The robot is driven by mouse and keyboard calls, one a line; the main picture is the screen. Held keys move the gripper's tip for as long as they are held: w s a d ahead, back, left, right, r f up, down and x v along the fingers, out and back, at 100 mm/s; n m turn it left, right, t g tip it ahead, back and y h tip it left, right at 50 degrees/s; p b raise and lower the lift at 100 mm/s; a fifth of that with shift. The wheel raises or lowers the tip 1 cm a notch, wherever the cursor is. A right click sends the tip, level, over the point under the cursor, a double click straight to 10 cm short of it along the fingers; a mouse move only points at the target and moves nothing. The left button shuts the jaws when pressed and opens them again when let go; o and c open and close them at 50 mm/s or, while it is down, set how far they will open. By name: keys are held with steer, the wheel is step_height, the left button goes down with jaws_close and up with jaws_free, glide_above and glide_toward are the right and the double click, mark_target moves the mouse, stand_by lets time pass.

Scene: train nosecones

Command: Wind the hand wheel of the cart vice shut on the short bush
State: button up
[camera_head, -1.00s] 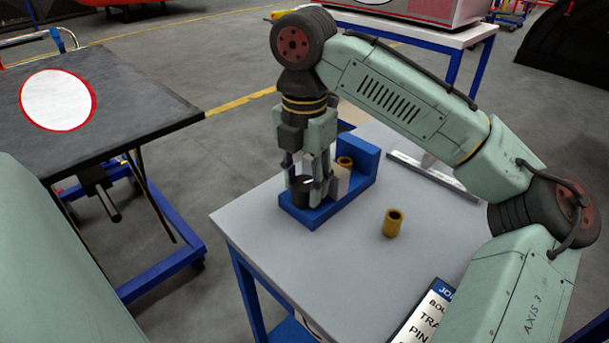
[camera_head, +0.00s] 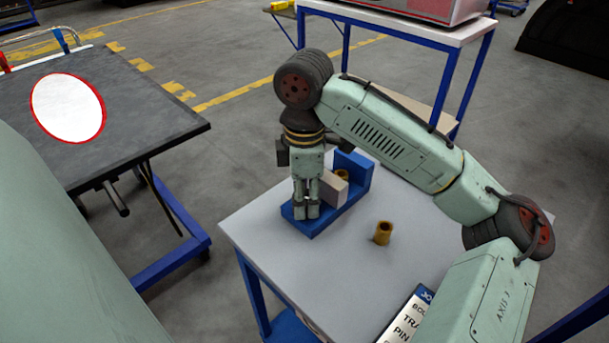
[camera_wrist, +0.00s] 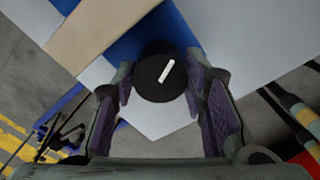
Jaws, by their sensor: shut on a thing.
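The cart vice has a blue body (camera_head: 355,166) and stands on the pale cart top. Its beige sliding jaw (camera_head: 333,192) also shows in the wrist view (camera_wrist: 90,28). A brass bush (camera_head: 342,175) sits between this jaw and the blue back wall, partly hidden; I cannot tell whether the jaw touches it. The black hand wheel (camera_wrist: 157,80) has a white mark, slanted in the wrist view. My gripper (camera_head: 307,214) points down over the vice's near end and is shut on the hand wheel, its fingers on opposite sides. In the head view the fingers hide the wheel.
A second brass bush (camera_head: 383,232) stands free on the cart top (camera_head: 300,258), right of the vice. A job card (camera_head: 408,316) lies at the near edge. A dark table (camera_head: 140,135) with a red-ringed white disc stands to the left.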

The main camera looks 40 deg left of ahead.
steer(key=shift+m, duration=0.6)
steer(key=o, duration=0.9)
step_height(320, 180, up, 12)
steer(key=shift+o, duration=0.3)
